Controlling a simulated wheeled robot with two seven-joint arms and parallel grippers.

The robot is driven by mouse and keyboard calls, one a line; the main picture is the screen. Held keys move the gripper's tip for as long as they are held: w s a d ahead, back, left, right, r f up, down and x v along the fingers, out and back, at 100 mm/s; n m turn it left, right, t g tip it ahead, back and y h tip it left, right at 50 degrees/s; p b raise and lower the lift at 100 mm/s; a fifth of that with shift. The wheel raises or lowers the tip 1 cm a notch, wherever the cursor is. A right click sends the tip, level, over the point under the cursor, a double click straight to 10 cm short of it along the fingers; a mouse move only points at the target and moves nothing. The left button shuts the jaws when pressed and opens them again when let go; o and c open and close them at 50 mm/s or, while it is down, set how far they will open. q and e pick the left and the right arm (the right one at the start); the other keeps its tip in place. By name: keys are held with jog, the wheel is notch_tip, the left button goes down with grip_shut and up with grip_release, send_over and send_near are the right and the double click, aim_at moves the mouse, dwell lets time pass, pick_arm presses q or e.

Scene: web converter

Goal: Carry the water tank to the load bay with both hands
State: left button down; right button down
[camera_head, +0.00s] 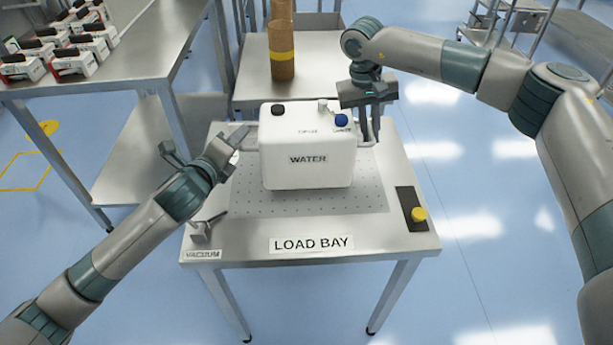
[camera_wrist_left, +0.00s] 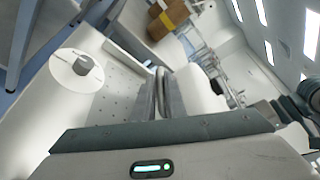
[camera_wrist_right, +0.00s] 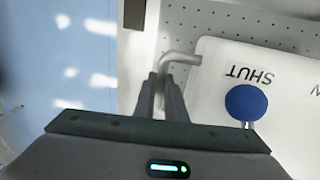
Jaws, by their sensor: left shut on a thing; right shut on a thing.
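The white water tank (camera_head: 306,165) is upright over the perforated plate (camera_head: 372,196) of the load bay table (camera_head: 235,245). I cannot tell whether its base touches the plate. It has a black cap, a blue knob and a "WATER" label. My left gripper (camera_head: 240,140) is shut on the handle at the tank's left side; the tank's white side (camera_wrist_left: 196,92) shows beyond the fingers in the left wrist view. My right gripper (camera_head: 368,138) is shut on the right handle, a bent grey bar (camera_wrist_right: 182,58) beside the blue knob (camera_wrist_right: 246,102) marked "SHUT".
A black strip with a yellow button (camera_head: 418,214) lies at the table's right. A small metal fitting (camera_head: 204,230) stands near the "VACUUM" label at the left. Behind are a brown cylinder with a yellow band (camera_head: 281,62) and a bench (camera_head: 130,75) with boxes. Open floor lies to the right.

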pick_arm(q)
jog(key=shift+f+b, duration=0.6)
jog(key=shift+b, duration=0.25)
pick_arm(e)
jog(key=shift+f, duration=0.7)
pick_arm(q)
jog(key=c, duration=2.2)
grip_release()
jog(key=shift+f, duration=0.35)
pick_arm(e)
jog(key=c, duration=2.2)
grip_release()
jog(key=shift+f, duration=0.2)
pick_arm(q)
jog(key=o, duration=0.4)
jog(key=shift+s+r, duration=0.1)
pick_arm(e)
jog(key=o, duration=0.4)
jog(key=shift+s+r, duration=0.1)
pick_arm(q)
jog(key=shift+s+r, duration=0.1)
pick_arm(e)
jog(key=shift+s+r, duration=0.1)
